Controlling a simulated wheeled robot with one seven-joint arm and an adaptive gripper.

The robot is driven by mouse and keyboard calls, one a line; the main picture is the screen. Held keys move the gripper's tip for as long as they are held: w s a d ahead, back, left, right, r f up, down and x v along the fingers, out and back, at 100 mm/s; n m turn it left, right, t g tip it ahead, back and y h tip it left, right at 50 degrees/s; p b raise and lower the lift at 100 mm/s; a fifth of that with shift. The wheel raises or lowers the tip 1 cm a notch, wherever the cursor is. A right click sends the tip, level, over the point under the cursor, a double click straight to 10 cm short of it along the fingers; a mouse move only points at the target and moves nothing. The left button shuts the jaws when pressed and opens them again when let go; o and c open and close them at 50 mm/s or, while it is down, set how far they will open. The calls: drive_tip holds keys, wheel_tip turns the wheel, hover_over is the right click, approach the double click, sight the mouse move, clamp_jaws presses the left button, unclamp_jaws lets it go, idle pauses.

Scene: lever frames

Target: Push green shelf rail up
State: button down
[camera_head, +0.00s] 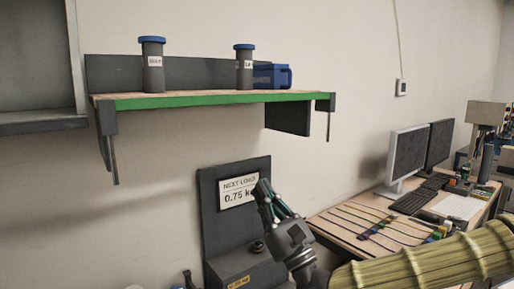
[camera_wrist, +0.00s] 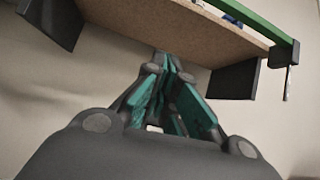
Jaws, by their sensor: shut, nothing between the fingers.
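The green shelf rail (camera_head: 215,98) runs along the front edge of a wall shelf with a wooden board. In the wrist view the green rail (camera_wrist: 256,22) crosses the upper right, beside the underside of the shelf board (camera_wrist: 190,32). My gripper (camera_head: 263,187) is shut and empty, pointing up, in front of the grey sign stand and below the shelf in the head view. In the wrist view my gripper (camera_wrist: 165,66) has its fingers together and points toward the shelf's underside. The fingertips appear apart from the rail.
Two grey canisters with blue lids (camera_head: 153,65) (camera_head: 244,67) and a blue box (camera_head: 271,76) stand on the shelf. Dark brackets (camera_head: 107,118) hold it. A sign reading 0.75 (camera_head: 238,194) is below. A desk with monitors (camera_head: 407,160) is at right.

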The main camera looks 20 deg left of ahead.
sight(249, 98)
drive_tip(key=shift+m+t+y, duration=0.4)
drive_tip(key=shift+m, duration=0.1)
drive_tip(key=r, duration=0.1)
drive_tip(key=d+r, duration=0.1)
drive_tip(key=r, duration=0.2)
drive_tip(key=shift+d+r, duration=0.2)
drive_tip(key=shift+d, duration=0.05)
drive_tip(key=shift+w, duration=0.1)
drive_tip(key=s+d+r+p+x, duration=0.1)
drive_tip(key=r+p+x, duration=0.1)
drive_tip(key=p+x, duration=0.5)
drive_tip(key=x, duration=0.5)
drive_tip(key=shift+r, duration=0.3)
